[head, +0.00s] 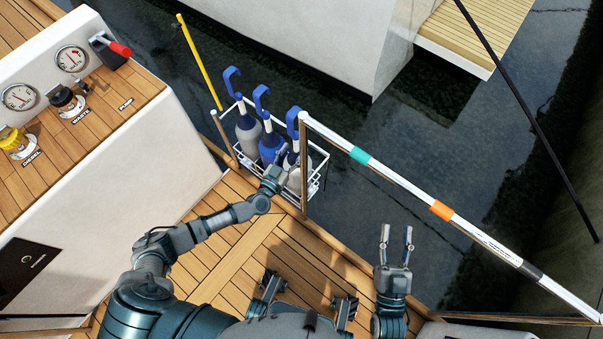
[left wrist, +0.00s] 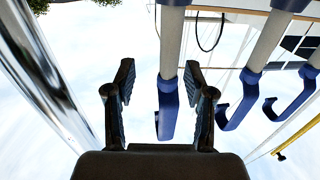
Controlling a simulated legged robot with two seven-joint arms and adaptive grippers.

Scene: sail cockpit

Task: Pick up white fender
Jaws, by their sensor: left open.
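Three fenders with blue hooked tops stand in a white wire rack (head: 318,180) outside the deck edge. My left gripper (head: 279,172) is beside the rack and partly covers the right fender. In the left wrist view, my left gripper (left wrist: 158,75) is open and empty. A blue-hooked fender top (left wrist: 168,95) shows just beyond its fingers, nearer the right finger. My right gripper (head: 396,235) is open and empty.
A wooden post (head: 303,165) and a white rail with coloured bands (head: 400,185) are close to the rack. A yellow pole (head: 200,62) stands behind it. A white console with gauges (head: 72,59) is at the left. Dark water (head: 420,120) lies beyond the deck.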

